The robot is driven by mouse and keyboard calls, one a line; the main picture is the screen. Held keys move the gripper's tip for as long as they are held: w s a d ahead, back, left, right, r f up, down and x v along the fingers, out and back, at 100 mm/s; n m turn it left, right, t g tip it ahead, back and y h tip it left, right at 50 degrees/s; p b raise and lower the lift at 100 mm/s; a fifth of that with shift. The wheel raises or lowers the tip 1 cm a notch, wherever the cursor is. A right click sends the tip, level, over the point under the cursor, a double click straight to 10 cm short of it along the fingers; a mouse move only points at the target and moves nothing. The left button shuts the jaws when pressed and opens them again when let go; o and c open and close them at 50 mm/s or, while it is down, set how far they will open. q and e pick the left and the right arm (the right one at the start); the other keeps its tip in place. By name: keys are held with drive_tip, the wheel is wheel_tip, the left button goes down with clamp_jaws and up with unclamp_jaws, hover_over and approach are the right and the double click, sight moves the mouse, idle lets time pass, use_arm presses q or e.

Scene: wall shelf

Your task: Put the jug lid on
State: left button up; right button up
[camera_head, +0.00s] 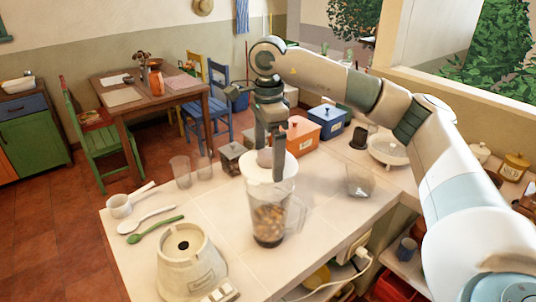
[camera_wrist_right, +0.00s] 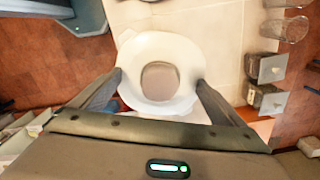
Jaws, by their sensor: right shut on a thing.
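The clear jug (camera_head: 268,226) stands upright on the counter with brown pieces in its lower part and its handle to the right. The white round lid (camera_head: 256,170) is over the jug's top. I cannot tell whether it touches the rim. My right gripper (camera_head: 277,172) comes down from above and is shut on the lid. In the right wrist view the lid (camera_wrist_right: 161,108) lies between the two fingers (camera_wrist_right: 160,82), with a round greyish middle. The lid hides the jug there. My left gripper is not in view.
The cream blender base (camera_head: 190,262) stands at the counter's front left. Orange (camera_head: 301,136) and blue (camera_head: 328,122) boxes stand behind. A small glass (camera_head: 360,181) is right of the jug.

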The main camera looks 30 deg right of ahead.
sight(269, 170)
drive_tip(key=shift+r, duration=0.1)
drive_tip(key=shift+s+r, duration=0.25)
drive_tip(key=shift+s, duration=0.15)
drive_tip(key=shift+w+f, duration=0.25)
drive_tip(key=shift+s+f+b, duration=0.15)
drive_tip(key=shift+f+b, duration=0.2)
drive_tip(key=shift+f, duration=0.3)
drive_tip(key=shift+f+b, duration=0.6)
drive_tip(key=shift+f, duration=0.9)
drive_tip(key=shift+f+b, duration=0.25)
drive_tip(key=shift+b, duration=0.05)
drive_tip(key=shift+b, duration=0.35)
idle(0.5)
drive_tip(key=shift+f+b, duration=0.3)
idle(0.7)
